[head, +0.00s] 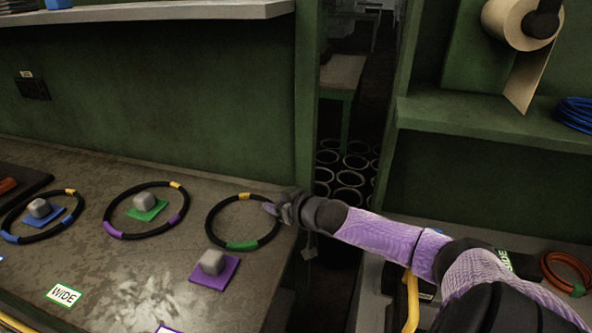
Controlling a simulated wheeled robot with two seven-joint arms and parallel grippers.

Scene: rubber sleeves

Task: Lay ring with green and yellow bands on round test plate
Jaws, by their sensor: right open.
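The ring with green and yellow bands (242,246) is a black hoop lying on the bench near its right end. Its yellow band is at the far side and its green band at the near side. My right gripper (271,209) is at the ring's right edge, with its jaws open. I cannot tell whether the ring's rim is between the jaws or just beside them. The gripper hides part of that edge. My left gripper is not in view. I cannot make out a round test plate in this view.
Two other banded rings, one with purple and yellow (112,233) and one with blue and yellow (10,238), lie further left around grey knobs. A purple square with a grey knob (211,262) is just in front of the ring.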

